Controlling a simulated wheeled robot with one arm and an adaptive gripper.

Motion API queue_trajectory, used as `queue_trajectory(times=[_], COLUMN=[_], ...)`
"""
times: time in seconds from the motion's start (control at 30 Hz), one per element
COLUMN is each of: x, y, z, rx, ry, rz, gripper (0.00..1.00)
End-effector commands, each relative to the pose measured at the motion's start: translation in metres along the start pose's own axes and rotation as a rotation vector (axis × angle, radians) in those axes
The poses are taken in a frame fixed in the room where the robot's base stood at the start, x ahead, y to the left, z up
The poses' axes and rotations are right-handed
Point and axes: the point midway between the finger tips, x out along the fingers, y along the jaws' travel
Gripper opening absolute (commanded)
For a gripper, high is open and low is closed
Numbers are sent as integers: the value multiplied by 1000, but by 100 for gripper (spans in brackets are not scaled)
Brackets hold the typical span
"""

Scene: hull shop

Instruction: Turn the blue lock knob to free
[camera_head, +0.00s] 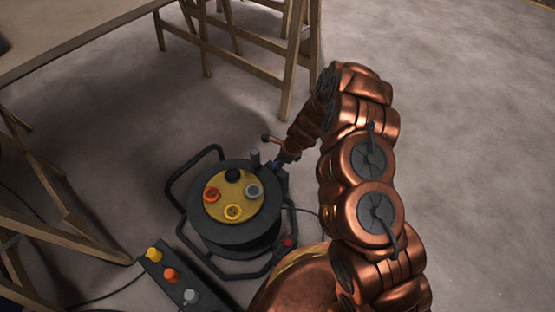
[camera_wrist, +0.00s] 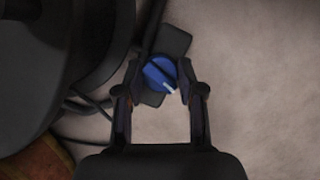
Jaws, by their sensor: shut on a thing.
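The blue lock knob (camera_wrist: 160,74) sits between the fingertips of my gripper (camera_wrist: 162,92) in the wrist view. It is round, with a white mark that points to the lower right. It sits on a dark block beside the reel. My gripper is shut on the knob, with a fingertip on each side. In the head view, my gripper (camera_head: 277,163) is at the right side of the black cable reel (camera_head: 235,238), where the knob is mostly hidden. The reel has a yellow face (camera_head: 236,183) with several coloured sockets.
A power strip with yellow, orange and grey plugs (camera_head: 172,274) lies at the lower left of the reel. Wooden trestles (camera_head: 293,60) and a table (camera_head: 70,35) stand behind and to the left. Cables run over the floor. The floor (camera_head: 480,150) to the right is clear.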

Motion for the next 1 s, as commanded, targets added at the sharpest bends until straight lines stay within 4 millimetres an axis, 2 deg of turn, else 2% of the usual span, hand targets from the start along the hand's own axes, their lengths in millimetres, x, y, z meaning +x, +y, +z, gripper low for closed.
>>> queue_trajectory(times=[1.0], x=[0], y=[-3], z=[2], rx=[-857], ry=[-1], rz=[359], gripper=[3])
